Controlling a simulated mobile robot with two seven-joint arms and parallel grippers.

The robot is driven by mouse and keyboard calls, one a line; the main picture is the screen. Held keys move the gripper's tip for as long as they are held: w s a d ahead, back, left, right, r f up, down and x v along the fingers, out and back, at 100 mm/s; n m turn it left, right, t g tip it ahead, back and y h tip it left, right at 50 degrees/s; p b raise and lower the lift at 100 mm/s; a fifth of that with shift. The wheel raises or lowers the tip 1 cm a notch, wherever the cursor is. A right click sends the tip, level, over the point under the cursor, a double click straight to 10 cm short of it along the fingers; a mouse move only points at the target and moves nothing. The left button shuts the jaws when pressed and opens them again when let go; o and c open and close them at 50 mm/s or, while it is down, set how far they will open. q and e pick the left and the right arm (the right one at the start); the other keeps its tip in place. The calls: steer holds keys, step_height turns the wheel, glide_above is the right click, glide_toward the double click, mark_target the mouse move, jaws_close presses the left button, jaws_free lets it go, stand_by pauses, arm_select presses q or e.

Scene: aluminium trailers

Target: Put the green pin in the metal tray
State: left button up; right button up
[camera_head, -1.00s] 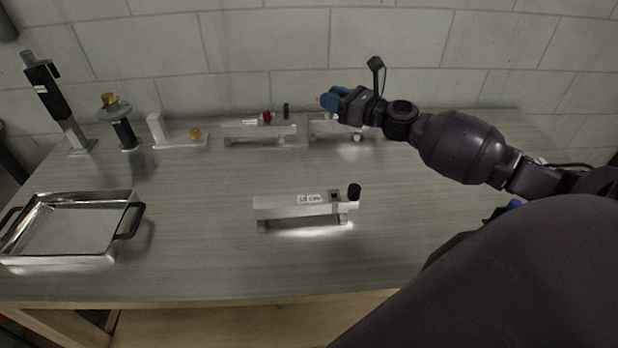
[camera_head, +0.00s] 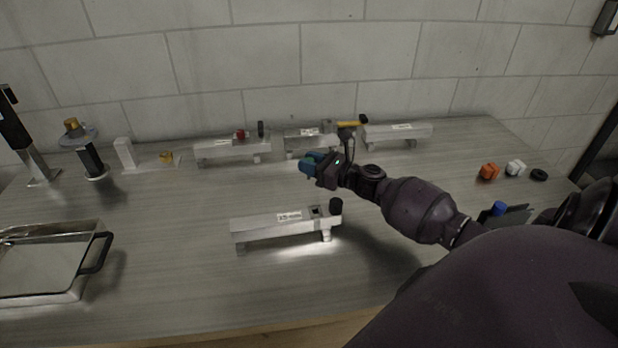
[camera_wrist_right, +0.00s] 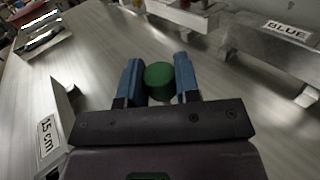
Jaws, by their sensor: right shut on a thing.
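My right gripper (camera_head: 312,163) is shut on the green pin and holds it above the table, just in front of the back row of fixtures. In the right wrist view, the round green end of the pin (camera_wrist_right: 159,80) shows between the two blue fingers. In the head view the pin is hard to make out against the fingers. The metal tray (camera_head: 88,235), shiny with dark handles, lies at the left front and looks empty. My left gripper is not in view.
A metal fixture (camera_head: 265,226) with a black pin stands front centre, between gripper and tray. More fixtures (camera_head: 215,152) line the back, with stands (camera_head: 90,160) at the back left. Orange (camera_head: 489,171), white (camera_head: 515,168) and black pieces lie right. The left-centre tabletop is clear.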

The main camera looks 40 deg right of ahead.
steer(key=shift+f+b, duration=0.45)
steer(key=shift+f, duration=1.65)
steer(key=shift+f, duration=0.15)
steer(key=o, duration=0.9)
